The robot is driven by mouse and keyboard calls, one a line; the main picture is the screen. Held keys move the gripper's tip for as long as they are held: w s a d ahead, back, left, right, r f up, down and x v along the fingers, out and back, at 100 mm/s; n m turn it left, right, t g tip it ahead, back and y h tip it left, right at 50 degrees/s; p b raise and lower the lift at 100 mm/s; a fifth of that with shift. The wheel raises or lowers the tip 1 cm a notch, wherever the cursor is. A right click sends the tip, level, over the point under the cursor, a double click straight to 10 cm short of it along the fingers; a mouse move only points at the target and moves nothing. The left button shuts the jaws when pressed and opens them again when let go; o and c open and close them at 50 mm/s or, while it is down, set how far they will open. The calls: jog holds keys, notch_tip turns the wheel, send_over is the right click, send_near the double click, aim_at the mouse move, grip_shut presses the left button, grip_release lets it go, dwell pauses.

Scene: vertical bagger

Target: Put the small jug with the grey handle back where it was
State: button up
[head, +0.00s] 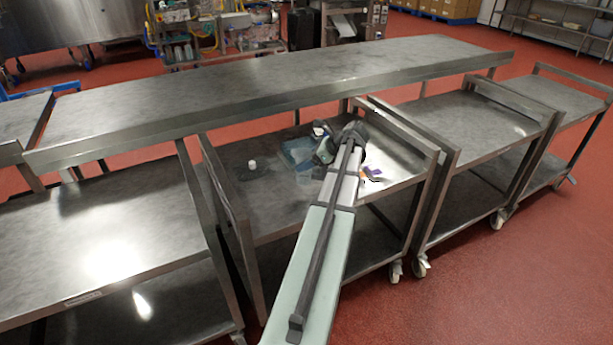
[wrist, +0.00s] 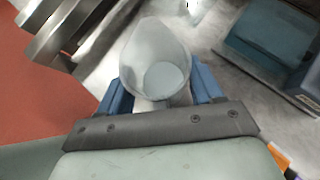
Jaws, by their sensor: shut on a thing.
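A small pale, translucent jug (wrist: 155,60) fills the middle of the wrist view, its open mouth and round inside facing the camera. My gripper (wrist: 162,95) has blue fingers on either side of the jug's near end and is shut on it. The handle is hidden, so its colour cannot be told. In the head view my gripper (head: 345,140) is over the middle cart (head: 275,205), and I cannot make out the jug clearly behind it.
A blue container (wrist: 265,35) lies right of the jug; blue containers (head: 298,150) also show in the head view. A small white-capped item (head: 252,165) stands left. Purple and orange items (head: 371,174) lie right. A long raised steel shelf (head: 270,80) runs behind.

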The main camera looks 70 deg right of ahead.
aim_at(308, 172)
jog(key=shift+f, duration=2.75)
jog(key=shift+f, duration=0.15)
jog(key=o, duration=1)
jog(key=shift+s+r, duration=0.25)
jog(key=shift+r, duration=0.1)
jog(key=v, duration=1.1)
jog(key=shift+s, duration=0.2)
jog(key=shift+r, duration=0.1)
